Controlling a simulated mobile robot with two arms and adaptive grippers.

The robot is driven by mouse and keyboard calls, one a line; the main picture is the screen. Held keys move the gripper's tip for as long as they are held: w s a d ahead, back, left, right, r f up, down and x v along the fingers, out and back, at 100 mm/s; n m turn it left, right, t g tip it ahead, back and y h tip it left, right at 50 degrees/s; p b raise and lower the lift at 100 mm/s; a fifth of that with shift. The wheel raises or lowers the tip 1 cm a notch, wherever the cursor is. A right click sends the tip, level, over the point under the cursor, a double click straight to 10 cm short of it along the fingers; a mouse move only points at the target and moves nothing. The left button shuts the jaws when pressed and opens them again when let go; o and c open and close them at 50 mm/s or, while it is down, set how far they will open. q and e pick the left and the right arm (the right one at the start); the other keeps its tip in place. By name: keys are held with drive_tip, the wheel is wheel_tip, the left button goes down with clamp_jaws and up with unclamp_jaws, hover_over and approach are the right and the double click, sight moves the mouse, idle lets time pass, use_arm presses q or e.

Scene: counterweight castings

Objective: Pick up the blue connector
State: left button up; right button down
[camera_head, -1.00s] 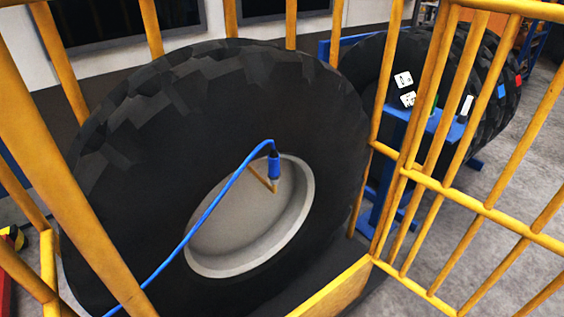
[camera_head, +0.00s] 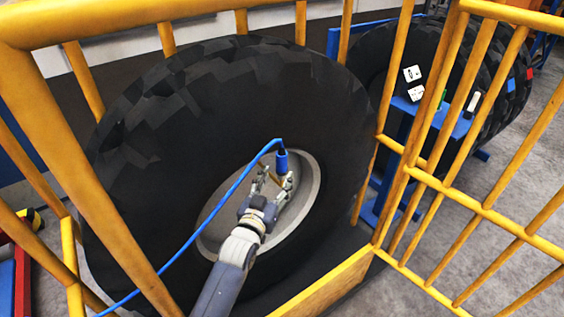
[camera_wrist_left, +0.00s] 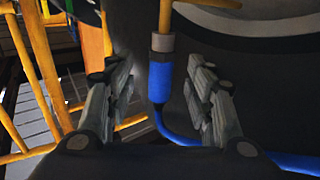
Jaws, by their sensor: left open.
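The blue connector (camera_head: 282,160) is on the end of a blue hose, in front of the pale wheel hub of a big black tire. My left gripper (camera_head: 275,178) reaches in from below, with its fingertips just under and beside the connector. In the left wrist view the blue connector (camera_wrist_left: 159,80) is between the two spread fingers of the left gripper (camera_wrist_left: 163,85), apart from both. A grey collar and a yellow-brown rod show at its end. The left gripper is open and holds nothing. My right gripper is not in view.
The big tire (camera_head: 200,110) stands behind the connector. Yellow cage bars (camera_head: 420,130) surround the area, with a low yellow rail (camera_head: 325,287) in front. The blue hose (camera_head: 190,235) runs down to the lower left. A blue stand (camera_head: 440,118) with small white objects is at the right.

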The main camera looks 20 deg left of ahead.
sight(280, 169)
use_arm(q)
drive_tip(key=shift+w+r, duration=0.1)
drive_tip(key=shift+w, duration=0.4)
drive_tip(key=w, duration=0.1)
drive_tip(key=w+p, duration=0.1)
drive_tip(key=w, duration=0.2)
drive_tip(key=shift+r+p, duration=0.3)
drive_tip(key=shift+p, duration=0.05)
drive_tip(key=shift+w+f, duration=0.1)
drive_tip(key=shift+w, duration=0.35)
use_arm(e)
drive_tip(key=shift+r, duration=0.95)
use_arm(q)
drive_tip(key=c, duration=1)
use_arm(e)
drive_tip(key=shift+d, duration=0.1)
